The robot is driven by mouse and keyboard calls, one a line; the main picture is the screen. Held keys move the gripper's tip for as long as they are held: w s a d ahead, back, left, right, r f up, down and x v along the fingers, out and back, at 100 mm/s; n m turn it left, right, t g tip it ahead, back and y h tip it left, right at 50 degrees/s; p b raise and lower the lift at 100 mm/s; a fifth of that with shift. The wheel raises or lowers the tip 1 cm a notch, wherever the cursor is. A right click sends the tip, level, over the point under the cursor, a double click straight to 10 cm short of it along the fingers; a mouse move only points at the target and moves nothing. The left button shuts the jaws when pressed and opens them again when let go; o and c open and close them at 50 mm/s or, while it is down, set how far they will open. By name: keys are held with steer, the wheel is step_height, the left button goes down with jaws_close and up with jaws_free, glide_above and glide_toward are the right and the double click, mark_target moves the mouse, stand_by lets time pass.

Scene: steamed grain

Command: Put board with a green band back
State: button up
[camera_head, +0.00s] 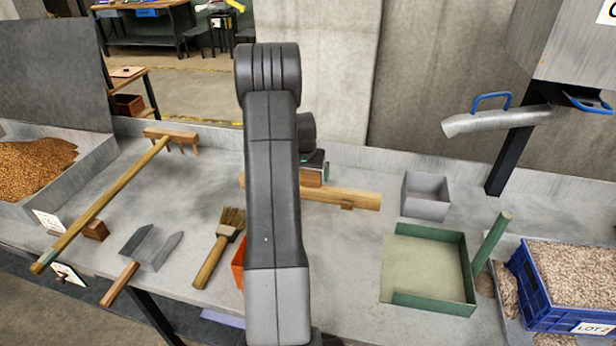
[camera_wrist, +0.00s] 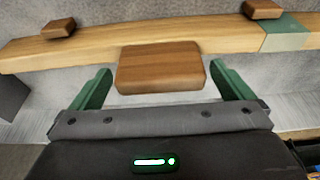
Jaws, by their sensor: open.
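The board with a green band is a long pale wooden bar with darker wooden blocks on it. In the head view the board (camera_head: 350,199) lies on the grey bench toward the back wall, partly hidden behind my arm. In the wrist view the board (camera_wrist: 80,45) spans the picture, with its green band (camera_wrist: 286,36) at the right. My gripper (camera_wrist: 160,72) is open. A brown block (camera_wrist: 160,67) on the board sits between its green fingers, with gaps visible on both sides. In the head view my arm hides most of the gripper.
A grey box (camera_head: 426,194) and a green tray (camera_head: 430,262) stand right of the board. A blue crate (camera_head: 545,309) of grain is farther right. A brush (camera_head: 213,262), a metal scoop (camera_head: 150,247) and a long wooden rake (camera_head: 105,200) lie to the left.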

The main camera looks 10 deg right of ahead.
steer(key=v, duration=1.1)
steer(key=shift+r+b, duration=0.4)
steer(key=shift+s+a, duration=0.1)
steer(key=p+x, duration=0.1)
steer(key=x, duration=1.3)
steer(key=shift+r, duration=0.2)
steer(key=shift+r, duration=0.1)
